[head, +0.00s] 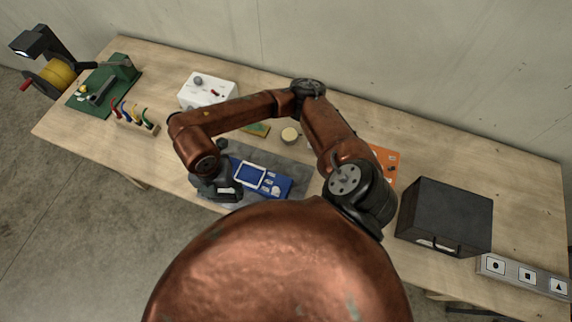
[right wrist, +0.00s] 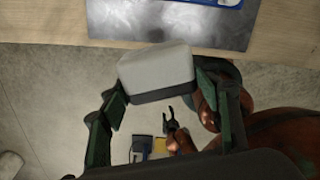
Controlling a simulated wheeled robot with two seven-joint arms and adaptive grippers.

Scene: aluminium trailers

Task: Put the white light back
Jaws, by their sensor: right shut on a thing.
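My right gripper (head: 222,190) is shut on a pale block with a dark edge, which looks like the white light (right wrist: 156,69). In the right wrist view the block sits between the two fingers (right wrist: 158,88). In the head view the gripper is at the front edge of the table, left of a blue panel (head: 275,185), and mostly hides the block. A dark claw on a copper arm, apparently my left gripper (right wrist: 171,120), shows low in the right wrist view; its jaws are too small to judge.
The blue panel lies on a grey metal mat (head: 289,157). A white box (head: 222,88), tool rack (head: 136,123) and green board (head: 126,82) stand left and behind. A black box (head: 447,212), symbol strip (head: 511,273) and orange panel (head: 389,155) are at right. The back right table is clear.

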